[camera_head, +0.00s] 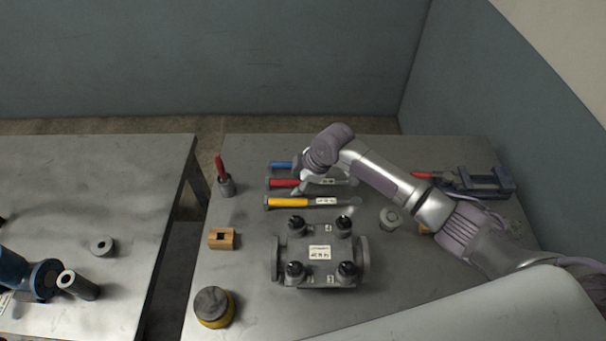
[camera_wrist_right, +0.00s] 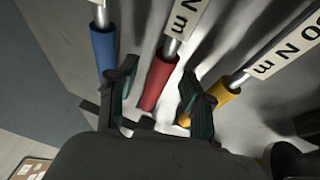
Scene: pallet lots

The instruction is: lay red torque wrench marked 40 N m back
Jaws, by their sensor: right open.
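The red torque wrench (camera_head: 284,183) lies on the right table between a blue-handled wrench (camera_head: 281,165) and a yellow-handled wrench (camera_head: 288,203). My right gripper (camera_head: 297,188) is over its handle, and my arm hides part of it. In the right wrist view the red handle (camera_wrist_right: 159,82) shows between the two spread fingers of my right gripper (camera_wrist_right: 160,98), not clamped. The blue handle (camera_wrist_right: 104,52) is outside the left finger, the yellow handle (camera_wrist_right: 222,98) close by the right one. The red wrench's label is cut off, its number unreadable. My left gripper is not in view.
A grey flanged valve body (camera_head: 320,262) with black-capped studs stands in front of the wrenches. A wooden block (camera_head: 222,238), a yellow-black round part (camera_head: 214,307) and a cup with a red-handled tool (camera_head: 226,186) stand left. A vise (camera_head: 486,183) is at right.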

